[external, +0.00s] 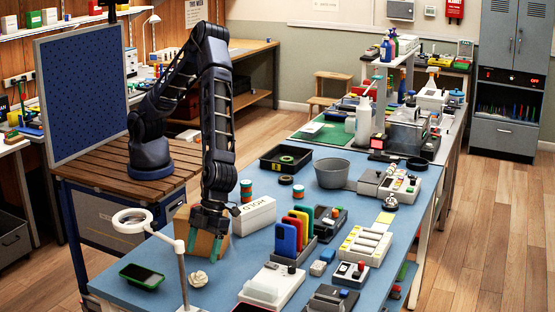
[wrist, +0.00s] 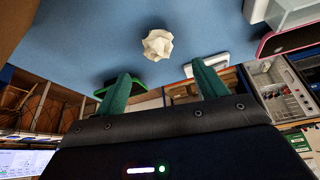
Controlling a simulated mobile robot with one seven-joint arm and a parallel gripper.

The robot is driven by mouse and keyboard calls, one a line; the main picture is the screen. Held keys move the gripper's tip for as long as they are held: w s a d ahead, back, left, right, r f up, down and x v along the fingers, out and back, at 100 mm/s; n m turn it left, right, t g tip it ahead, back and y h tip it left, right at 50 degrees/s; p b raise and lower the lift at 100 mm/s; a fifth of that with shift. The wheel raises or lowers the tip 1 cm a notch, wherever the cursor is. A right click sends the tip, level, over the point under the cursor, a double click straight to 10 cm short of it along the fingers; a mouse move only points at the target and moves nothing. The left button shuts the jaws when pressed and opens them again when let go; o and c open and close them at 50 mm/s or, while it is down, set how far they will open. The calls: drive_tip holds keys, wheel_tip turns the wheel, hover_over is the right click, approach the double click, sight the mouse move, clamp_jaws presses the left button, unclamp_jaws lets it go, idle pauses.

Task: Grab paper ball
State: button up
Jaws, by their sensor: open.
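The paper ball (external: 198,279) is white and crumpled and lies on the blue table top near its front left edge. My gripper (external: 204,245) points down above the table, behind the paper ball and apart from it in the external view. Its green fingers are spread with nothing between them. In the wrist view the paper ball (wrist: 157,44) lies beyond the fingertips of my gripper (wrist: 161,82), about midway between them across the picture.
A cardboard box (external: 187,226) and a white HOLD box (external: 255,214) stand by my gripper.

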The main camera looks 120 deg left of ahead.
sight(198, 272)
drive_tip(key=x, duration=0.8)
drive_tip(key=shift+f, duration=0.1)
drive_tip(key=c, duration=1.1)
